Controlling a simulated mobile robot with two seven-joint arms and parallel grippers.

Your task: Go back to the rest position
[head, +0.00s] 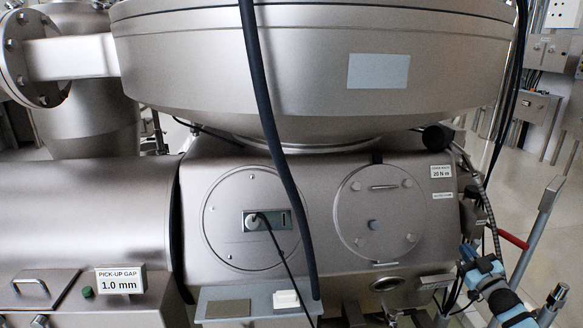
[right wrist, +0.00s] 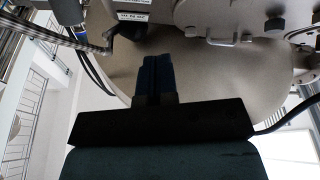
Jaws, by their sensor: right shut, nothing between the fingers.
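The steel disc separator fills the head view, with its wide bowl (head: 310,70) above a housing (head: 330,255). Two round covers sit on the housing front, a left one (head: 225,215) with a probe and cable plugged into its small panel, and a right one (head: 380,215) with a handle. My right gripper (head: 467,256) is at the lower right of the head view, beside the housing's right end. In the right wrist view its blue fingers (right wrist: 156,75) are together with nothing between them. The separator's underside shows behind them. My left gripper is not in view.
A grey shelf (head: 258,302) with a white block (head: 286,299) juts out below the left cover. A dark hose (head: 270,130) hangs across the front. A metal post with a red handle (head: 512,240) stands close to my right arm. Open floor (head: 540,190) lies beyond.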

